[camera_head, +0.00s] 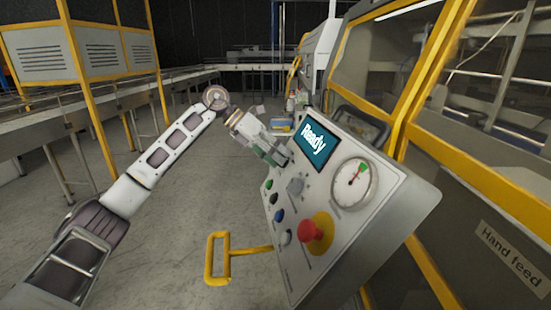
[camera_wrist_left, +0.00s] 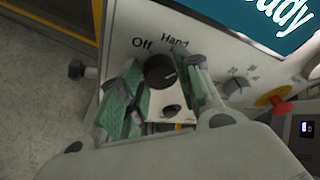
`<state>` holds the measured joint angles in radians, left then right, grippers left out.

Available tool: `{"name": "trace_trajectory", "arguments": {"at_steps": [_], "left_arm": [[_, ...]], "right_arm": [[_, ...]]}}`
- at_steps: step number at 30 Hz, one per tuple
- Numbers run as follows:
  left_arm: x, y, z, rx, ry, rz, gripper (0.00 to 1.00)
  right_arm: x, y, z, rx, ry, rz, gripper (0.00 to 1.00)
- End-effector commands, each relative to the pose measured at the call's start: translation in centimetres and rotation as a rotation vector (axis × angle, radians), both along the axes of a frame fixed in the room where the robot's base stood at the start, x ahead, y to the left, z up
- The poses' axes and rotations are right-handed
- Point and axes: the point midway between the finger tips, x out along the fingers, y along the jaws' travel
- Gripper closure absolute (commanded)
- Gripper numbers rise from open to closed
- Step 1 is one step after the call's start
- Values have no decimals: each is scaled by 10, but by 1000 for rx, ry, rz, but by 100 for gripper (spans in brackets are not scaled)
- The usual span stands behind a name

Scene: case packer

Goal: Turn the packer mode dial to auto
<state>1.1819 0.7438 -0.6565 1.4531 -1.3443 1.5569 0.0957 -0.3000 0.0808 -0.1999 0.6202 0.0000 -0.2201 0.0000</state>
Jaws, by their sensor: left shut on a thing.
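The control panel (camera_head: 385,215) tilts toward me, with a "Ready" screen (camera_head: 315,145) near its top. In the left wrist view the black mode dial (camera_wrist_left: 160,71) sits below the labels "Off" and "Hand". No "auto" label is readable; the right finger covers that side. Which label the dial points to is not clear. My left gripper (camera_head: 277,153) is at the panel's upper left; in the left wrist view its green-padded fingers (camera_wrist_left: 161,88) stand on both sides of the dial, shut on it. The dial is hidden in the head view. My right gripper is not in view.
A red mushroom button (camera_head: 311,231) on a yellow base, a gauge (camera_head: 354,183) and several small buttons are on the panel. A yellow handle (camera_head: 217,258) sticks out at its lower left. Yellow-framed machine doors stand at right, a conveyor (camera_head: 85,108) at left.

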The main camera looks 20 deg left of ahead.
Motion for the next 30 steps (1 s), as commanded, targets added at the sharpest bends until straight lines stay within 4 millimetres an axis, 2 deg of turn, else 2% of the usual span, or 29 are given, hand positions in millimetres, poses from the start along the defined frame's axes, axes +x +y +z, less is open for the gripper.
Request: {"name": "trace_trajectory", "arguments": {"at_steps": [9, 24, 25, 30], "left_arm": [[-1, -1, -2, 66, -113, -77, 90], [-1, -1, -2, 77, -135, -91, 90], [-1, -1, -2, 77, -135, -91, 65], [-1, -1, -1, 76, -135, -91, 44]], "right_arm": [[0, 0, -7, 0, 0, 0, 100], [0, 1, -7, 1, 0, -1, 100], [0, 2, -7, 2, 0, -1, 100], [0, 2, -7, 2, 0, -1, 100]]}}
